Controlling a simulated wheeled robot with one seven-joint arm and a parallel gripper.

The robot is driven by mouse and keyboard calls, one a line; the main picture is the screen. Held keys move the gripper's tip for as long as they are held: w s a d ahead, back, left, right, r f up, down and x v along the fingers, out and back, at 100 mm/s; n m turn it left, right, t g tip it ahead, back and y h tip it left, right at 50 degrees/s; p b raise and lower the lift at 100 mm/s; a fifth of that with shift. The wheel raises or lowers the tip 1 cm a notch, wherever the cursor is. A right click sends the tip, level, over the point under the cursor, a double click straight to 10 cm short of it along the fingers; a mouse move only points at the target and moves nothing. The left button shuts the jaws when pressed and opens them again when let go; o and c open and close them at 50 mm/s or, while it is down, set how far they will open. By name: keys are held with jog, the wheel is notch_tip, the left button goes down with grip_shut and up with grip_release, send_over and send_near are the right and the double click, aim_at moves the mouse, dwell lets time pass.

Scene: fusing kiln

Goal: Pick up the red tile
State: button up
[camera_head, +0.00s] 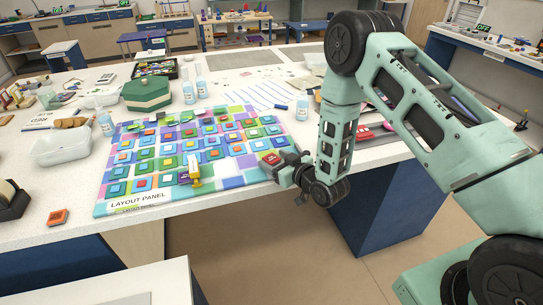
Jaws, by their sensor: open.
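A red tile (271,159) with pale marks on its top lies at the right edge of the layout panel (128,201). The panel is a multicoloured mat bearing rows of small stacked coloured squares. My gripper (276,168) is dark, open and low over the panel's right edge. Its jaws point left and are right by the red tile. I cannot tell whether the tile lies between the jaws or just beyond them. Part of the near jaw area is hidden by the gripper's own body.
A yellow and white upright piece (194,170) stands on the panel. An orange-red block (58,216) and a black tape dispenser (10,201) are at left. A clear bin (66,146), several bottles and a green box (146,93) stand behind. The white table's front edge runs below the panel.

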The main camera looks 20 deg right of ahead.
jog(key=shift+w+a, duration=0.15)
jog(key=shift+w, duration=0.1)
jog(key=c, duration=1.1)
